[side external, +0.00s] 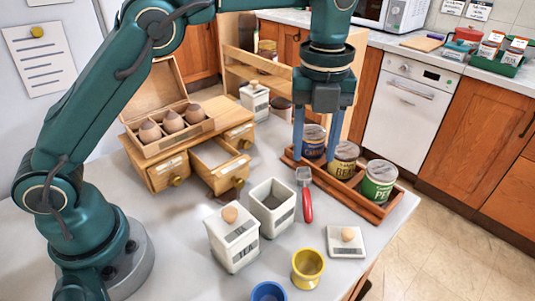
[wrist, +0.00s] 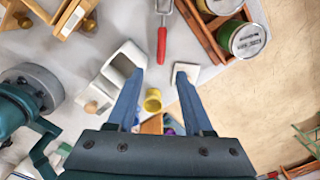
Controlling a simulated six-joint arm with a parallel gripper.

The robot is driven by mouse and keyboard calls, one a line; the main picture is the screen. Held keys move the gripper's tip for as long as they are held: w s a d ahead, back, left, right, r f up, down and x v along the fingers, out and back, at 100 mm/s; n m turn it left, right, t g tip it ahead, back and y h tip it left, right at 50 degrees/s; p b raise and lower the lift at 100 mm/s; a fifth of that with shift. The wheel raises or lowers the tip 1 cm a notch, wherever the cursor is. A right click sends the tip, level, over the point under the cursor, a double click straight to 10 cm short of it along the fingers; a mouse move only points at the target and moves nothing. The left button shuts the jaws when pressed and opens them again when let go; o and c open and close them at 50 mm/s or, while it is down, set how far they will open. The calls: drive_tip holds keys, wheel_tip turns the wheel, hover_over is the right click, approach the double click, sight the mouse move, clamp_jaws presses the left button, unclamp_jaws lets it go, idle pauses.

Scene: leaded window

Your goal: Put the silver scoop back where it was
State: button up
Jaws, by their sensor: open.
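The silver scoop (side external: 304,176) has a red handle and lies on the grey table, between the open white canister (side external: 283,192) and the wooden can tray (side external: 376,212). It also shows at the top of the wrist view (wrist: 162,45), red handle toward me. My gripper (side external: 316,156) points down, open, with nothing between its fingers. In the side view it hangs behind the scoop, over or near the tray; its exact height is unclear. In the wrist view the fingers (wrist: 158,78) are apart, below the scoop in the picture. The canister's lid (side external: 346,242) lies flat on the table.
A lidded white canister (side external: 232,242), yellow cup (side external: 307,269) and blue cup (side external: 268,292) stand near the front. The tray holds several labelled cans. A wooden drawer box (side external: 205,160) has one drawer pulled out; an egg box (side external: 168,130) sits on it.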

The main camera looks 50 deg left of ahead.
drive_tip(key=s+a+r+n+t, duration=0.3)
drive_tip(key=s+a+r+n, duration=0.35)
drive_tip(key=n, duration=0.55)
drive_tip(key=s+a+f+n+t, duration=0.1)
drive_tip(key=s+f+n, duration=0.1)
drive_tip(key=s+n, duration=0.3)
drive_tip(key=s+a+f+n+t, duration=0.1)
drive_tip(key=s+a+f+n, duration=0.1)
drive_tip(key=s+n, duration=0.4)
drive_tip(key=n, duration=0.4)
drive_tip(key=shift+a+f+t, duration=0.3)
drive_tip(key=shift+f, duration=0.05)
